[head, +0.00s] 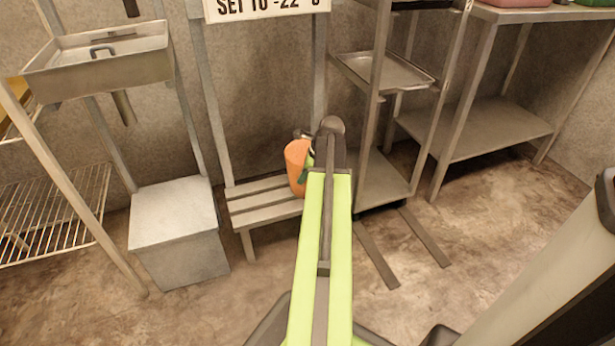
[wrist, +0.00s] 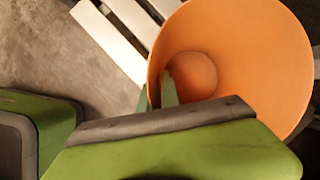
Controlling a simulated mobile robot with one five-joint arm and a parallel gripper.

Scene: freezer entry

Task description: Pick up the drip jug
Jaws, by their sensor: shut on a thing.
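The drip jug is an orange, open-topped vessel (head: 297,165) above or on the slatted bench (head: 262,204); I cannot tell whether its base touches the slats. In the wrist view the jug (wrist: 250,60) fills the upper right, and I look into its open mouth. My gripper (head: 309,160) is at the jug's right side in the head view, partly hidden by my arm. In the wrist view my gripper (wrist: 157,95) is shut on the jug's wall near the rim, with one green fingertip showing inside the mouth.
A metal box (head: 175,225) stands left of the bench. A rack with a tray (head: 385,72) stands right of it, its legs reaching along the floor. A steel table (head: 490,125) is further right. A wire shelf (head: 60,210) is at left. Floor (head: 230,310) in front is clear.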

